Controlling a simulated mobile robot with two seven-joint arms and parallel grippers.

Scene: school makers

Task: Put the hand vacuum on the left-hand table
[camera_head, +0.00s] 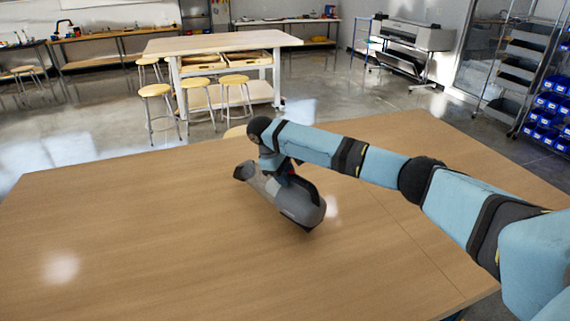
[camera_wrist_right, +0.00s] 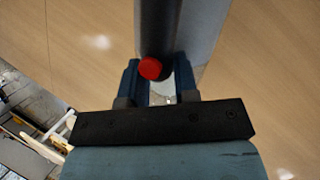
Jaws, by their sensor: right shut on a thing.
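The hand vacuum (camera_head: 298,200), grey with a black handle and a dark nozzle, is at the middle of the wooden table (camera_head: 120,220) in the head view. My right gripper (camera_head: 283,170) is shut on its handle from above. In the right wrist view the dark handle with a red button (camera_wrist_right: 150,68) sits between my right gripper's fingers (camera_wrist_right: 158,82). I cannot tell whether the vacuum touches the tabletop or hangs just above it. My left gripper is not in view.
The near tabletop is otherwise bare. Beyond it stand a higher work table (camera_head: 220,43) with several stools (camera_head: 157,92), a large printer (camera_head: 415,38) and a rack of blue bins (camera_head: 548,105). Open floor lies between.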

